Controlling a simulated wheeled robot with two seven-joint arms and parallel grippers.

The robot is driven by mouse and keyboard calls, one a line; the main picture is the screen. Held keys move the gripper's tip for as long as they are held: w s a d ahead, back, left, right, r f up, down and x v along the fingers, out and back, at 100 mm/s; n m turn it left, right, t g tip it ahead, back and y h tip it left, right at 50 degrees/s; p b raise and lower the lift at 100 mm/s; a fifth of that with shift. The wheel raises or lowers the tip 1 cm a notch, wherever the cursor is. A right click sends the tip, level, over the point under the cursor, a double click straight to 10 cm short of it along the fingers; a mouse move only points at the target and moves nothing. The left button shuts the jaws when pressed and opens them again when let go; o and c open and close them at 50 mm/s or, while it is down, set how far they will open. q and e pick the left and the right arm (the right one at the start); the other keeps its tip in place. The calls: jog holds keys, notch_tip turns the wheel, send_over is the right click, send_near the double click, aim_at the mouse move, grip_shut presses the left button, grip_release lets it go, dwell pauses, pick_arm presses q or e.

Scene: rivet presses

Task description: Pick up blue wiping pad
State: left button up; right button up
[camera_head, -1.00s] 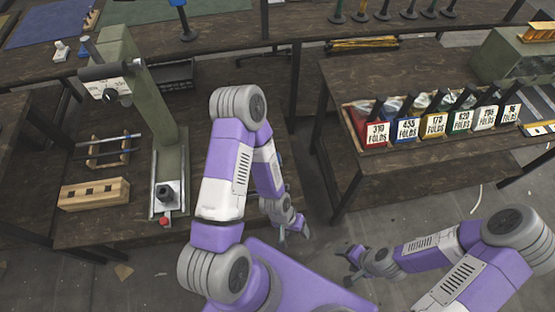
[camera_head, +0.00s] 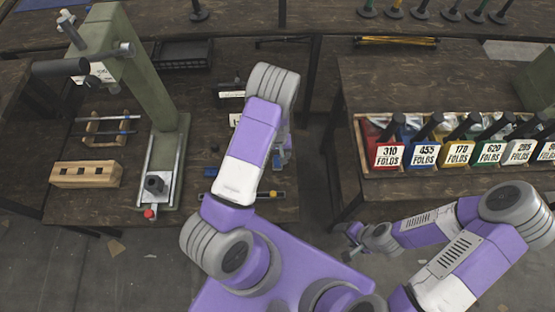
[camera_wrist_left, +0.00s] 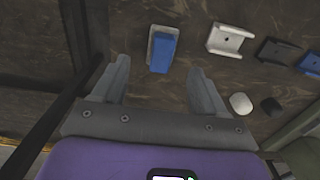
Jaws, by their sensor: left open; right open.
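A blue block with a pale grey base, which looks like the blue wiping pad (camera_wrist_left: 163,52), lies on the dark wooden bench top in the left wrist view. My left gripper (camera_wrist_left: 159,67) is open, one finger on each side of the pad's near end in that picture. I cannot tell the height gap, and no contact shows. In the head view my left arm hides this gripper. My right gripper (camera_head: 352,243) is small there, empty, low and in front of the right bench.
A white bracket (camera_wrist_left: 226,40), a black bracket (camera_wrist_left: 278,52), another blue piece (camera_wrist_left: 311,63) and small white and dark pieces lie right of the pad. A green press (camera_head: 150,90) and a wooden block (camera_head: 86,175) stand left. Labelled bins (camera_head: 421,155) stand on the right bench.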

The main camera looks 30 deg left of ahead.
aim_at(277, 160)
pick_arm(q)
jog(key=shift+s+f, duration=0.15)
jog(key=shift+f, duration=0.35)
notch_tip(277, 160, down, 5)
jog(key=shift+s+r+b, duration=0.1)
jog(key=shift+b, duration=1.05)
jog(key=shift+r, duration=0.1)
jog(key=c, duration=1.2)
notch_tip(277, 160, up, 10)
jog(key=p, duration=0.3)
jog(key=shift+p, duration=0.4)
jog(key=o, duration=0.6)
jog(key=shift+c, duration=0.2)
jog(key=c, duration=0.4)
